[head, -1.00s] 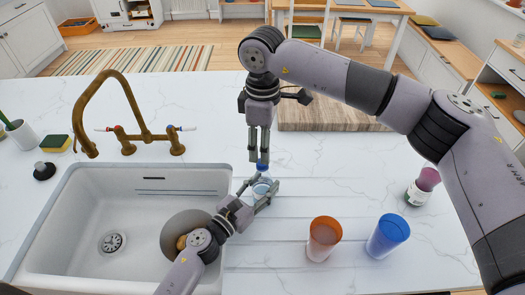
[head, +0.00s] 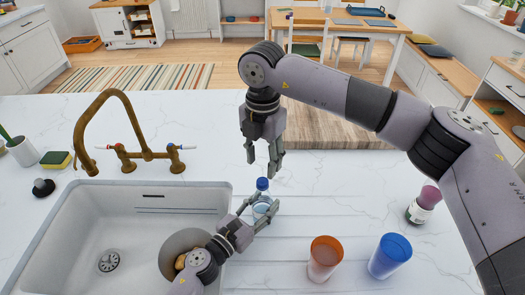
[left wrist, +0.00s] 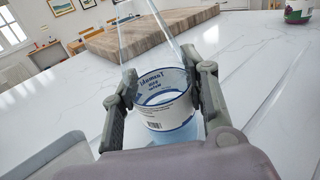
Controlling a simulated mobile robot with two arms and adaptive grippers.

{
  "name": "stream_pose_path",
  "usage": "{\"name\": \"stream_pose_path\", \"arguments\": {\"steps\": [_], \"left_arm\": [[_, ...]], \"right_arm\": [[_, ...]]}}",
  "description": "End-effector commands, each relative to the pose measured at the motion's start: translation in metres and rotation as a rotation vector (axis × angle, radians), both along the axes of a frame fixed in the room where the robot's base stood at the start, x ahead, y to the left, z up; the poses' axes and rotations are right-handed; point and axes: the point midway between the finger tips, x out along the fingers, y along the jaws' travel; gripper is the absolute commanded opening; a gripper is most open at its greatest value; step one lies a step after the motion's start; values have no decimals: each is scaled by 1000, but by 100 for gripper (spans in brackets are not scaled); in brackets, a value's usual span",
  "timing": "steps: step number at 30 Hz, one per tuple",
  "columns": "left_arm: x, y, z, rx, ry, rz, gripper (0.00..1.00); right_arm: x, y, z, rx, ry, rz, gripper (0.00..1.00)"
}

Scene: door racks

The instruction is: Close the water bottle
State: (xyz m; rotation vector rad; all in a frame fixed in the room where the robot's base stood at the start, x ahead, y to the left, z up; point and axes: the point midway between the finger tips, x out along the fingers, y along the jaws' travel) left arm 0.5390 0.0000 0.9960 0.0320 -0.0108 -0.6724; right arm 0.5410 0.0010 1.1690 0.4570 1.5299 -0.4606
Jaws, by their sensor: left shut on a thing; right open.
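The clear water bottle (head: 261,207) stands on the white counter just right of the sink, with a blue cap (head: 262,184) on its top. My left gripper (head: 260,212) is shut around the bottle's body, below the cap. In the left wrist view, its fingers (left wrist: 165,105) hold both sides of the bottle at its printed label (left wrist: 168,112); the bottle's top is out of frame there. My right gripper (head: 262,158) is open and empty above the cap, apart from it. How tightly the cap sits cannot be seen.
The white sink (head: 70,220) with a brass tap (head: 140,154) is at left. An orange cup (head: 324,260) and a blue cup (head: 391,257) stand at front right. A pink-lidded jar (head: 423,206) is farther right. A wooden board (head: 330,132) lies behind.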

Motion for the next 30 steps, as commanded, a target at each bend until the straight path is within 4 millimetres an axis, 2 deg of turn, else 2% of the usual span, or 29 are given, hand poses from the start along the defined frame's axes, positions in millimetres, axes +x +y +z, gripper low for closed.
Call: {"name": "stream_pose_path", "arguments": {"steps": [21, 27, 30], "left_arm": [[0, 0, 0, 0, 0, 0, 0], [0, 0, 0, 0, 0, 0, 0], [0, 0, 0, 0, 0, 0, 0]], "right_arm": [[0, 0, 16, 9, -5, 1577, 42], [0, 0, 19, 10, -4, 1935, 42], [0, 0, 20, 11, -4, 2052, 42]]}}
